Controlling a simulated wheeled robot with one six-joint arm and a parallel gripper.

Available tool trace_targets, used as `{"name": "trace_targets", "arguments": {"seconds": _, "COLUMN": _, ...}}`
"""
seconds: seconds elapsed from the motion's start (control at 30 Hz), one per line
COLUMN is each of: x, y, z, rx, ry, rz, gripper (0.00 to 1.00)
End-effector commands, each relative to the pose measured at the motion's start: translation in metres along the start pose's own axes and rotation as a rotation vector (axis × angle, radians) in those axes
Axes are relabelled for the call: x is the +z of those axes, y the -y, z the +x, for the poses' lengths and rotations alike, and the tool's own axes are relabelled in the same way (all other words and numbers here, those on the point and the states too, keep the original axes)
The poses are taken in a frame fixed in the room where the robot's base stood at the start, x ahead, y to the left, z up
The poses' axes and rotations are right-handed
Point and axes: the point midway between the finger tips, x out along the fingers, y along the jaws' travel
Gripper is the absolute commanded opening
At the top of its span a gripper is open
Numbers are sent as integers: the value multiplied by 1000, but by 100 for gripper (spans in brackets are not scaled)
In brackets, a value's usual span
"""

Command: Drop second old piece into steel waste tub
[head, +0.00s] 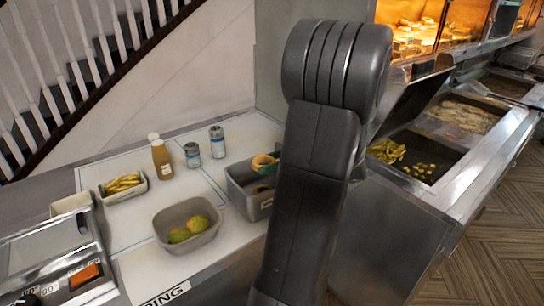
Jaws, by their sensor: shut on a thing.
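A dark grey steel-looking tub (236,193) stands on the counter just left of my arm, and I take it for the waste tub. A tan, rounded piece (264,161) with some teal below it shows at that tub's back right. I cannot tell whether it lies inside or is held above.
A small tray of yellow strips (123,187), a sauce bottle (161,158) and two cans (192,155) (217,142) stand on the white counter. A scale-like device (60,265) is at front left. Fryer bays (430,155) lie to the right.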

Motion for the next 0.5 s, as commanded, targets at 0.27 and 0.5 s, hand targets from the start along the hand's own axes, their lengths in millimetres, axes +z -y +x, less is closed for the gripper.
{"name": "trace_targets", "arguments": {"seconds": 0.27, "x": -16, "y": 0, "z": 9, "rx": -1, "ry": -1, "rz": -1, "gripper": 42}}
{"name": "trace_targets", "arguments": {"seconds": 0.5, "x": -15, "y": 0, "z": 8, "rx": -1, "ry": -1, "rz": -1, "gripper": 66}}
